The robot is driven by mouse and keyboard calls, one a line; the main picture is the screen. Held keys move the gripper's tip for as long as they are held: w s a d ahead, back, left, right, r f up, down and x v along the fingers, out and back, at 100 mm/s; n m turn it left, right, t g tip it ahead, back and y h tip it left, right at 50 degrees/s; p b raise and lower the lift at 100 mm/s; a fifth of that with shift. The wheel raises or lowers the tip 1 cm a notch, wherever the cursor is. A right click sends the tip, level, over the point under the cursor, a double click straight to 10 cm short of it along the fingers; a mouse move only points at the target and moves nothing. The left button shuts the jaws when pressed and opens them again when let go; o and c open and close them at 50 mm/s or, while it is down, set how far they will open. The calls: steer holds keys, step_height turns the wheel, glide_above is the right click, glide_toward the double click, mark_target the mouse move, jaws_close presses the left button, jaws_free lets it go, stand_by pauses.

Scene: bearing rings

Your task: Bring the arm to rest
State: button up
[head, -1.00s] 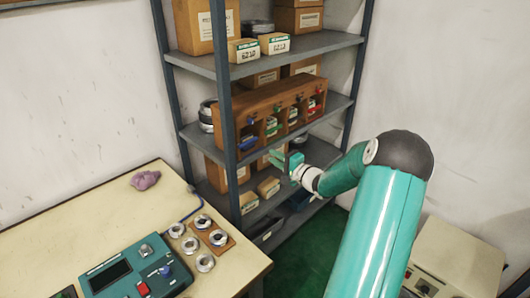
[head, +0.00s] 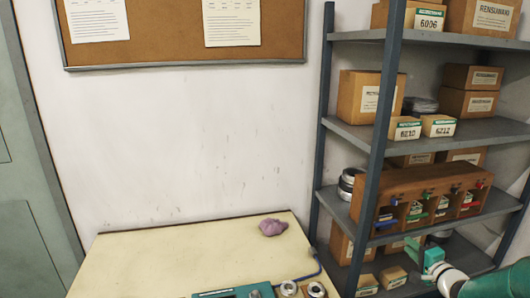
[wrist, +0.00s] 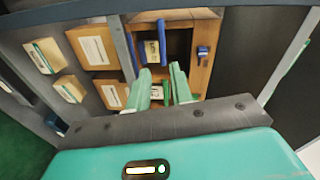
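My arm shows at the lower right corner of the head view, with my gripper (head: 416,250) in front of the shelf, just below the wooden pigeonhole cabinet (head: 372,206). In the wrist view my gripper (wrist: 161,76) has its two pale green fingers apart, with nothing held between them. Beyond the fingertips is the cabinet (wrist: 203,75), with a blue handle-like piece (wrist: 162,40) and a labelled box (wrist: 152,52) in one compartment. I cannot tell the exact gap between the fingertips and the cabinet.
The metal shelf (head: 440,134) holds several labelled boxes on its levels. The pale workbench (head: 170,262) carries a purple cloth (head: 273,227), bearing rings (head: 289,288) and a teal device (head: 232,292) at its front. A cork board (head: 180,50) hangs on the wall.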

steer(key=s+a+r+n+g+h, duration=0.35)
steer(key=a+r, duration=0.25)
steer(key=a, duration=0.3)
steer(key=s+a+r+n+g+h, duration=0.2)
steer(key=a+r+n+g, duration=0.15)
steer(key=a+r, duration=0.35)
steer(key=s+a+n+g+y, duration=0.2)
steer(key=s+a+n, duration=0.2)
steer(key=s+a, duration=0.5)
steer(key=s+a+f+n+g+y, duration=0.1)
steer(key=s+a+n, duration=0.3)
steer(key=s+a, duration=0.6)
steer(key=s+g+y, duration=0.1)
steer(key=s, duration=0.3)
steer(key=shift+d, duration=0.25)
